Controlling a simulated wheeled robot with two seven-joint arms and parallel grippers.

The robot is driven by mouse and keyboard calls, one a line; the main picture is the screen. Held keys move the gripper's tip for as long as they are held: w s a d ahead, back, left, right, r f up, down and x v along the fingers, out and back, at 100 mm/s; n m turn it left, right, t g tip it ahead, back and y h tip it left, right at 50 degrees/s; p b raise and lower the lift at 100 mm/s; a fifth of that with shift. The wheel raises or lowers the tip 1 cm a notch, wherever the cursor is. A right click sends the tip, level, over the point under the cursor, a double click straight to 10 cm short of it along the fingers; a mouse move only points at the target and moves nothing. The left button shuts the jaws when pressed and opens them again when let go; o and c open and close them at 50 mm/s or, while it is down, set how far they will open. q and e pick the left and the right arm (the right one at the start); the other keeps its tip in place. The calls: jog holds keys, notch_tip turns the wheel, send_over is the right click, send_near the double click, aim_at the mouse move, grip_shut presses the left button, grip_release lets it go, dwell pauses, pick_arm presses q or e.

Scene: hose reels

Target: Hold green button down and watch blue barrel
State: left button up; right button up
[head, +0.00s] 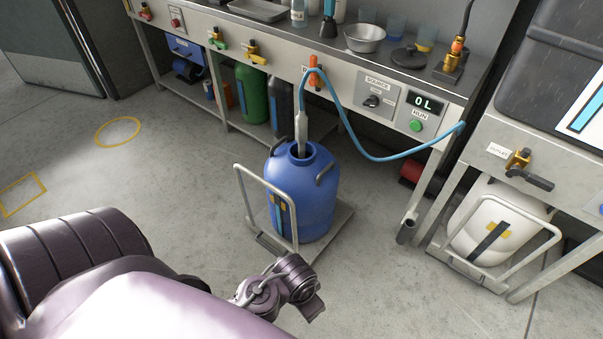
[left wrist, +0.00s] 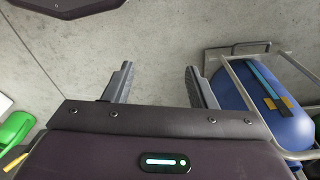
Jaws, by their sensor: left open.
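The green button (head: 416,126) is on the bench front at the right, by the word RUN and under a display (head: 425,103) reading 0 L. No gripper touches it in the head view. The blue barrel (head: 312,205) stands upright on a wheeled cart (head: 340,222) in front of the bench. A grey nozzle (head: 301,128) on a blue hose (head: 358,146) points down into its open neck. The level inside is hidden. In the left wrist view, my left gripper (left wrist: 158,68) is open and empty over bare floor, with the blue barrel (left wrist: 240,95) to its right.
A source knob (head: 372,101) is left of the display. A white barrel (head: 490,215) on a cart stands at the right under an outlet tap (head: 518,160). A green canister (head: 251,93) is on the shelf below the bench. Floor left of the blue barrel is clear.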

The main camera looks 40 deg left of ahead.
dwell(0.3)
pick_arm(q)
grip_shut()
dwell(1.6)
